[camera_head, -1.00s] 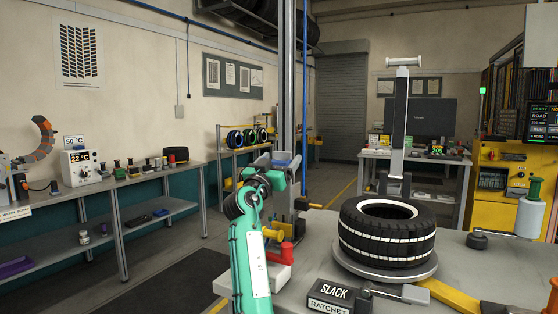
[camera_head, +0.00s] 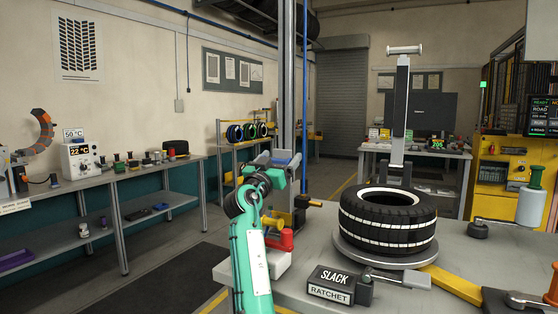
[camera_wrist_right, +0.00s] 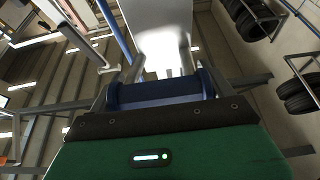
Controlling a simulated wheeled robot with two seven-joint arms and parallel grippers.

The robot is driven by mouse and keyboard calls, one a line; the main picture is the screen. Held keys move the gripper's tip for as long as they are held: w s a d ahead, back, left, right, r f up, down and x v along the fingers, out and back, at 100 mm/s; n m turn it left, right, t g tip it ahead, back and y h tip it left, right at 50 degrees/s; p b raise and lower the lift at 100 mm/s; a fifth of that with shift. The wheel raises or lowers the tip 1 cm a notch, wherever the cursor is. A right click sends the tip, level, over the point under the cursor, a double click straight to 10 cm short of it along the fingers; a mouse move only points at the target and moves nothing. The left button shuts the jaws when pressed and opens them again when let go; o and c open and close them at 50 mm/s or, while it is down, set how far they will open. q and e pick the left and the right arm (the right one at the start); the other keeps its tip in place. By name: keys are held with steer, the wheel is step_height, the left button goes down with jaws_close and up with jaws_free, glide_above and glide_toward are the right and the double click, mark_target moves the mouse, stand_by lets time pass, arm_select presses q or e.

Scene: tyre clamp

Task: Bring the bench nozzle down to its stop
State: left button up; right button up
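No part is clearly marked as the bench nozzle. A white cylinder with a green top (camera_head: 531,205) stands at the right of the bench, beside a lever arm. My right gripper (camera_head: 287,160) is raised at the bench's left side, in front of a tall grey post. The right wrist view shows its blue bar (camera_wrist_right: 155,92) and a bright white form ahead. My left gripper is not in view.
A tyre (camera_head: 388,222) lies on a round plate on the grey bench (camera_head: 300,291). A tall post (camera_head: 400,110) with a crossbar stands behind it. A black SLACK/RATCHET box (camera_head: 333,282) with a lever is at the front.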

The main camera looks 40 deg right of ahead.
steer(key=shift+o, duration=1.3)
steer(key=shift+a, duration=0.1)
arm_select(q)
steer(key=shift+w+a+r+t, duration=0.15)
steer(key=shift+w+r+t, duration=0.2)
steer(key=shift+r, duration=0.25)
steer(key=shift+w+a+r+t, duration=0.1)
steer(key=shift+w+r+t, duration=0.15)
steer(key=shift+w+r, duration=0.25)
arm_select(e)
steer(key=v, duration=1.3)
steer(key=shift+s+a, duration=0.25)
steer(key=shift+a, duration=0.05)
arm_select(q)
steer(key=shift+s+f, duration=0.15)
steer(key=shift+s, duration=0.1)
arm_select(e)
steer(key=shift+f, duration=0.1)
